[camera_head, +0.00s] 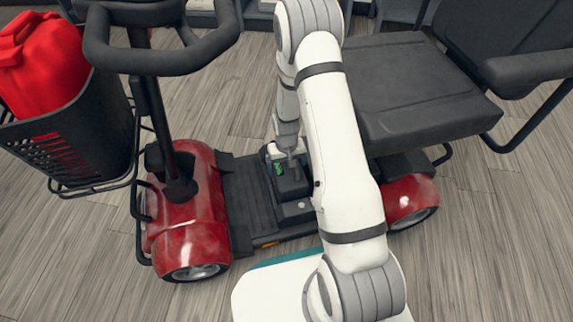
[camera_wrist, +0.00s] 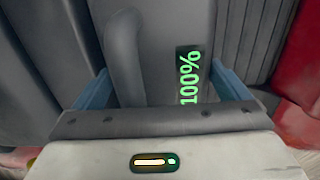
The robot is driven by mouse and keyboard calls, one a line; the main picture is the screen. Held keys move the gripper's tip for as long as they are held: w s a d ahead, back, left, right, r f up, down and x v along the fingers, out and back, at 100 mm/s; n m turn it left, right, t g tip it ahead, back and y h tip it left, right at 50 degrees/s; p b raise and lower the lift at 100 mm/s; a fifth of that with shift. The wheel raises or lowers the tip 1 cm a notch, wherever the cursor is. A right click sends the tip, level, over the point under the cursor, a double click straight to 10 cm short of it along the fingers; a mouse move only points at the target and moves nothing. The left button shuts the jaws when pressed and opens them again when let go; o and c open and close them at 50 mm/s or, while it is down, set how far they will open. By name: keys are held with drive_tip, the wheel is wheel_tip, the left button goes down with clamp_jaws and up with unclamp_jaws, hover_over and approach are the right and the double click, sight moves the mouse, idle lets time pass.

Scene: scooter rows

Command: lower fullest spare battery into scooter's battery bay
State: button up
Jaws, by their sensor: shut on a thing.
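My gripper (camera_head: 287,160) is shut on a dark grey battery (camera_head: 292,184) over the rear part of the scooter's footboard. In the wrist view the blue-tipped fingers stand either side of the battery's handle (camera_wrist: 124,55), and the battery's display (camera_wrist: 189,75) reads 100% in green. The scooter (camera_head: 188,215) is red and black, side-on to me. A dark housing (camera_head: 297,209) with a small light round mark lies just below the battery in the head view. The battery bay's opening is hidden, so I cannot tell how deep the battery sits.
The scooter's black seat (camera_head: 415,95) overhangs the right side close to my arm. The tiller and handlebar (camera_head: 160,50) stand to the left, with a basket (camera_head: 75,140) holding a red container (camera_head: 45,70). Grey wood floor is clear at lower right.

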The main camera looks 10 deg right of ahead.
drive_tip(key=shift+f, duration=0.25)
idle(0.7)
drive_tip(key=o, duration=1.7)
drive_tip(key=shift+f, duration=0.1)
